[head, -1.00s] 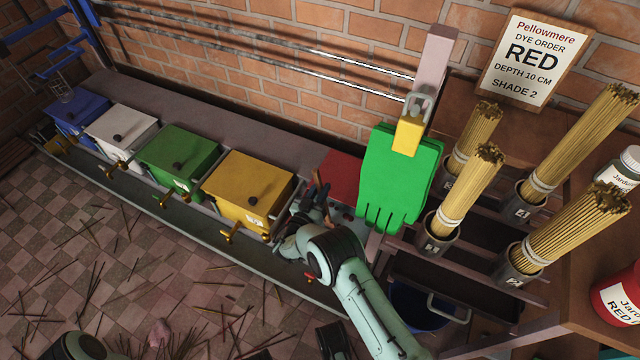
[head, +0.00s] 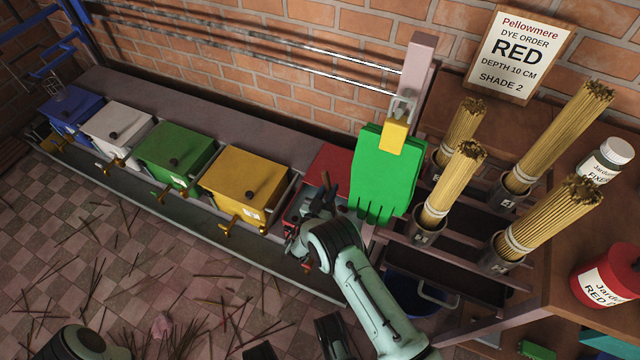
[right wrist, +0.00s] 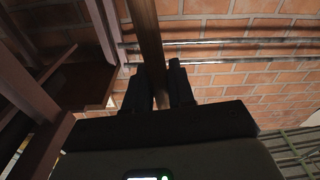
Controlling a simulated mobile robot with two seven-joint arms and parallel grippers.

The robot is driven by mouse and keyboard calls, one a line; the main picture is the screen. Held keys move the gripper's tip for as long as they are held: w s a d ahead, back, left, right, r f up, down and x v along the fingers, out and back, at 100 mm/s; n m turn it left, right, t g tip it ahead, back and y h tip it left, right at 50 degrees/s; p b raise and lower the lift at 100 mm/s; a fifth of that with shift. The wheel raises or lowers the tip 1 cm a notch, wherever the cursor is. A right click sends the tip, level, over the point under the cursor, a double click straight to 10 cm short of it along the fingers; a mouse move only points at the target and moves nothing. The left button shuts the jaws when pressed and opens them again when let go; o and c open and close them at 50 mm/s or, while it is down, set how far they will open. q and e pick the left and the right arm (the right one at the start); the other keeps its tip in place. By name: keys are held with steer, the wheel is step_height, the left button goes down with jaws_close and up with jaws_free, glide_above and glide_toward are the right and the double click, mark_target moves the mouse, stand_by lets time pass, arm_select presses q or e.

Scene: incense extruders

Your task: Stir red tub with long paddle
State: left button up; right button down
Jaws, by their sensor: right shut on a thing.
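The red tub (head: 325,166) stands at the right end of the row of tubs, partly hidden by my right arm and the green gloves. My right gripper (head: 318,208) is at its front side, seen from behind and above. In the right wrist view the handle (right wrist: 147,38) runs up between the two dark fingers (right wrist: 160,88). The paddle's lower end is hidden, so I cannot tell whether it is inside the tub.
Yellow (head: 245,185), green (head: 176,152), white and blue tubs stand left along the wall. Green gloves (head: 385,175) hang close right of my gripper. Incense bundles (head: 450,190) stand further right, below a "RED, depth 10 cm" sign (head: 520,52). Loose sticks litter the floor.

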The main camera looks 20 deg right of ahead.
steer(key=shift+s+d+f, duration=0.1)
steer(key=shift+s+d, duration=0.35)
steer(key=shift+s, duration=0.05)
arm_select(q)
steer(key=f+b, duration=0.2)
steer(key=b, duration=0.1)
steer(key=f+b, duration=0.1)
steer(key=shift+w+f, duration=0.1)
steer(key=shift+w, duration=0.15)
arm_select(e)
steer(key=w+a, duration=0.8)
steer(key=w, duration=0.1)
steer(key=shift+w+a, duration=0.4)
